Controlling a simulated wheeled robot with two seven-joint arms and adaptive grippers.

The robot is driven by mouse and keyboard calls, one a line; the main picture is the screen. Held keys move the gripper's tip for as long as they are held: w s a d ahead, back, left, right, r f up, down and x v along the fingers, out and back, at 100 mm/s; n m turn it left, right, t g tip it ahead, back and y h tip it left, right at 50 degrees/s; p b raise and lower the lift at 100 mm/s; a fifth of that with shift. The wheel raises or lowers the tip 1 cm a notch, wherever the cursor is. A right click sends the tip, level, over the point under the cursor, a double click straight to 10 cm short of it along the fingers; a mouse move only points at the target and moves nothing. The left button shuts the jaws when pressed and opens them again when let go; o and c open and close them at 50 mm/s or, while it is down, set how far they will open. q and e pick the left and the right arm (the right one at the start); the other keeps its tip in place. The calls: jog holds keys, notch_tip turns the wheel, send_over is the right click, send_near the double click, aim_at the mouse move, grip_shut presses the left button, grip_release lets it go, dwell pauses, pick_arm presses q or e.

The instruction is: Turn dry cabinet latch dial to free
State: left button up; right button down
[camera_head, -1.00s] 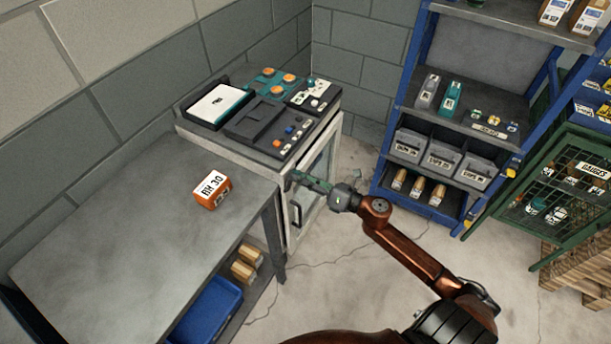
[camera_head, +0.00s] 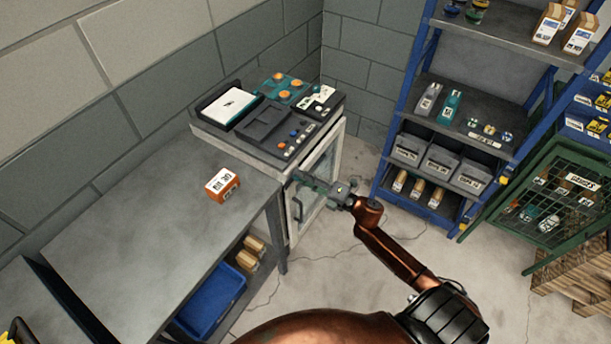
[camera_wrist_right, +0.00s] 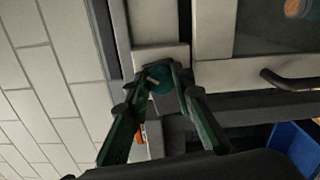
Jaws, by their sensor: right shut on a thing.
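The dry cabinet (camera_head: 318,175) stands beyond the grey bench, white-framed with a glazed door. Its latch dial (camera_wrist_right: 160,80) is a round teal knob with a pale pointer mark, on the cabinet front in the right wrist view. My right gripper (camera_head: 300,177) is at the cabinet front near the upper left of the door. In the wrist view its green fingers (camera_wrist_right: 165,75) are shut on the dial, one on each side. The fingers partly hide the dial. A dark door handle (camera_wrist_right: 290,80) shows to the right of the dial there. My left gripper is not in view.
The grey bench (camera_head: 130,230) holds an orange labelled box (camera_head: 222,185). A blue bin (camera_head: 210,300) sits below it. A blue shelf rack (camera_head: 405,110) and a green mesh cage (camera_head: 545,190) stand right. Bare floor lies between cabinet and rack.

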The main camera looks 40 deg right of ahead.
jog(key=shift+d+m+p, duration=0.15)
jog(key=shift+m+p, duration=0.5)
jog(key=shift+m, duration=0.45)
jog(key=c, duration=1.7)
grip_release()
jog(key=shift+o, duration=0.2)
jog(key=v, duration=1.2)
